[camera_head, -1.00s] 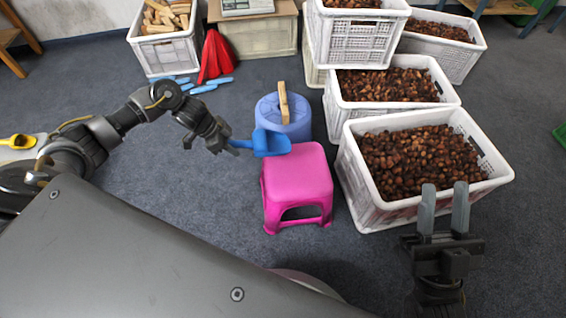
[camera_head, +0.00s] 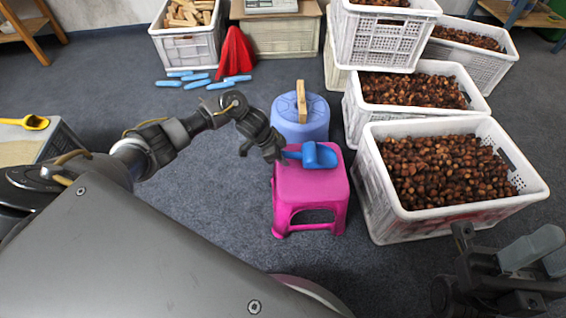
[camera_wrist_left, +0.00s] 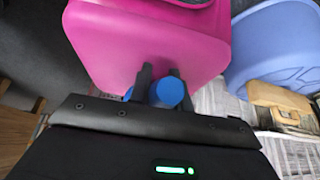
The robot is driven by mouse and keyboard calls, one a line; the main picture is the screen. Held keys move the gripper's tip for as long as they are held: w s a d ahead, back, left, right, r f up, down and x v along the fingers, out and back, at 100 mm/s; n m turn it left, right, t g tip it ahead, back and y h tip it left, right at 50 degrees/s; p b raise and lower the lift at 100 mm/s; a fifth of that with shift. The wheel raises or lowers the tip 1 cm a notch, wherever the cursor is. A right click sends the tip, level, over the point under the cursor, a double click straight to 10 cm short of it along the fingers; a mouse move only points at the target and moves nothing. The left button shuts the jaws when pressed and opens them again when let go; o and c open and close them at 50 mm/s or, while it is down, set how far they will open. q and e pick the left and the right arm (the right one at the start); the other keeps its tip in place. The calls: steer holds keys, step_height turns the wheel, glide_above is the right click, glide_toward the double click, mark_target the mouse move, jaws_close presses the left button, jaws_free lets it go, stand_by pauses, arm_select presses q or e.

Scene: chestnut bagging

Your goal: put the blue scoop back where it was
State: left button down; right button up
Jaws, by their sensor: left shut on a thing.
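The blue scoop (camera_head: 318,156) is in my left gripper (camera_head: 279,154), over the pink stool (camera_head: 312,186) in the head view. The gripper is shut on its handle, and the bowl points right. I cannot tell whether the scoop touches the seat. In the left wrist view, the blue handle end (camera_wrist_left: 168,92) shows between the fingers (camera_wrist_left: 160,85), with the pink stool (camera_wrist_left: 150,45) beyond; the bowl is hidden there. My right gripper (camera_head: 540,255) is empty at the lower right, its fingers apart, in front of the nearest chestnut crate.
White crates of chestnuts (camera_head: 375,205) stand at the right. A yellow scoop (camera_head: 35,122) lies at the left. A red cone-like thing (camera_head: 235,55) and blue pieces (camera_head: 197,83) lie at the back.

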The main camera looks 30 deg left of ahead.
arm_select(q)
steer(key=shift+f, duration=0.8)
steer(key=shift+r, duration=0.1)
steer(key=shift+f, duration=0.2)
steer(key=c, duration=1.3)
jaws_free()
